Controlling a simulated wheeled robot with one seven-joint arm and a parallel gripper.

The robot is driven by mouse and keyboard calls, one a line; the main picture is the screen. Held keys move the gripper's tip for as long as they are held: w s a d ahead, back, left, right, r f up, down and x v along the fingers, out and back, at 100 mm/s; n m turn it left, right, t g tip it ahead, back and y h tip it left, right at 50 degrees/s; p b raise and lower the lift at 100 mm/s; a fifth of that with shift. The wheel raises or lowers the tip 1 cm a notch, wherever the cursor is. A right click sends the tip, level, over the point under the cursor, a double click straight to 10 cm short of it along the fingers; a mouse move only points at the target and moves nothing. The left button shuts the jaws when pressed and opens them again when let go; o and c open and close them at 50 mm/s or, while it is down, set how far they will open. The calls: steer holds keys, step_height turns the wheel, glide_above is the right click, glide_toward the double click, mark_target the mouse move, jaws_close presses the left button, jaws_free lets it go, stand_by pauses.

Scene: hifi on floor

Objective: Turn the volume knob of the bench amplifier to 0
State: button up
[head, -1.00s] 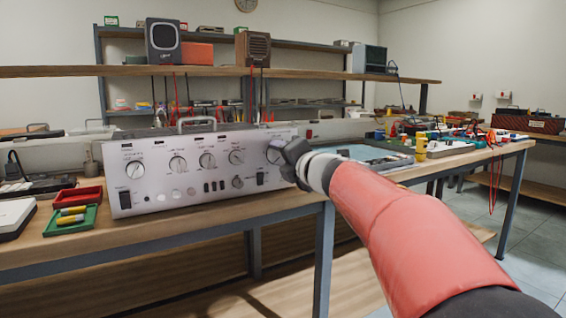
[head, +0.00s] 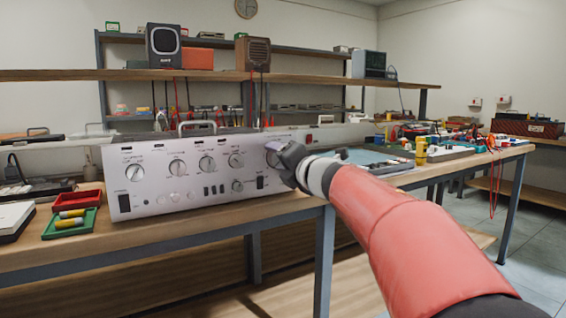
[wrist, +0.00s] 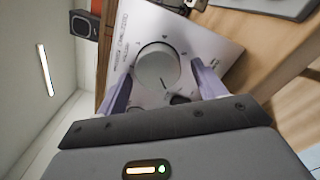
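The bench amplifier (head: 205,203) is a silver box with a handle on top, standing on the wooden bench. Its large knob at the right end of the front panel is mostly hidden by my gripper (head: 282,155) in the head view. In the wrist view the round silver knob (wrist: 155,65) lies between the two pale fingers of my gripper (wrist: 161,76). The fingers are spread, one on each side, with a visible gap to the knob. A dark pointer line on the knob points toward the gripper's palm. The scale marks around it are too small to read.
Smaller knobs (head: 207,163) and switches line the panel to the left. Red (head: 80,199) and green (head: 70,224) trays sit left of the amplifier. A light blue mat (head: 350,157) and bench tools lie to the right. A shelf (head: 215,75) runs above.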

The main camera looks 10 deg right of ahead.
steer(key=v, duration=0.7)
steer(key=shift+s+d, duration=0.15)
steer(key=shift+s, duration=0.2)
